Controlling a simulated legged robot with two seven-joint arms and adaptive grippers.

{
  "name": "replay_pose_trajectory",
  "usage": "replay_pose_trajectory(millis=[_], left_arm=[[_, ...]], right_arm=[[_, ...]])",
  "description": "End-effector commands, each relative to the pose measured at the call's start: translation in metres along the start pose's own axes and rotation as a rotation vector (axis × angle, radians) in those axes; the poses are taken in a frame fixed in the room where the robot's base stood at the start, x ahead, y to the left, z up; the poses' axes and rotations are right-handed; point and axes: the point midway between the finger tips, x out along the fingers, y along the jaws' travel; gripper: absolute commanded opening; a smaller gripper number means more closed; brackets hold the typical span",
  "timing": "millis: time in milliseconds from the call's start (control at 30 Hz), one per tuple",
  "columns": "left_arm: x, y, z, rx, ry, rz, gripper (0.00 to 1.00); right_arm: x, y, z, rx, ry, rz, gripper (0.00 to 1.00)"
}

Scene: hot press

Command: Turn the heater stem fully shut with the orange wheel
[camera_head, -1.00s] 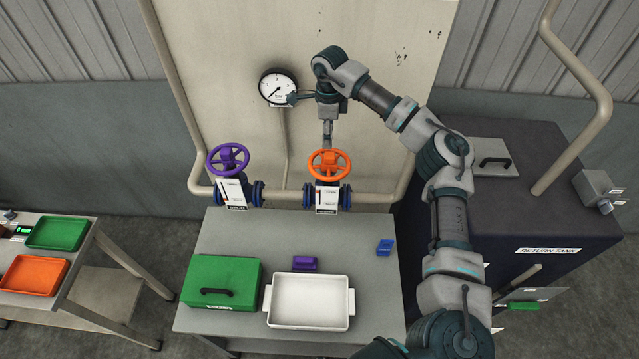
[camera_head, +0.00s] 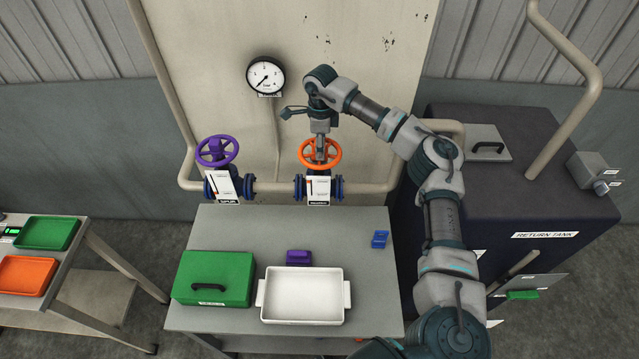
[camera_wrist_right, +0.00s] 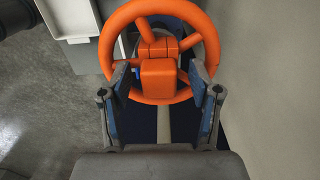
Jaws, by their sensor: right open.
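The orange wheel (camera_head: 319,153) sits on top of the heater valve, above a white label plate (camera_head: 318,188) at the back of the bench. My right gripper (camera_head: 320,150) points down at the wheel from above. In the right wrist view the orange wheel (camera_wrist_right: 157,20) fills the top middle, with its hub between the two fingers of my right gripper (camera_wrist_right: 162,90). The fingers are open, one on each side of the hub, and do not appear to press on it. The stem under the wheel is hidden. My left gripper is not in view.
A purple wheel (camera_head: 217,151) on a second valve stands to the left. A gauge (camera_head: 265,75) hangs on the panel behind. The bench holds a green box (camera_head: 214,277), a white tray (camera_head: 303,317), a purple block (camera_head: 298,257) and a blue block (camera_head: 380,239).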

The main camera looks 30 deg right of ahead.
Motion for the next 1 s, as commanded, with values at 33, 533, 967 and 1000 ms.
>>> replay_pose_trajectory(millis=[33,533,967,1000], left_arm=[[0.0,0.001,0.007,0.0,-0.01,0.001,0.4],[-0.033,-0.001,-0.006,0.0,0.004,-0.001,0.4],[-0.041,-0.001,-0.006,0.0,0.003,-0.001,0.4],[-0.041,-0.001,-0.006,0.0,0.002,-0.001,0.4]], right_arm=[[0.0,0.0,0.0,-0.001,0.001,0.0,0.62],[-0.003,0.001,0.001,-0.539,0.001,0.001,0.62],[0.001,0.0,0.001,-1.074,0.001,0.0,0.62],[0.001,0.0,0.001,-1.123,0.001,0.0,0.62]])
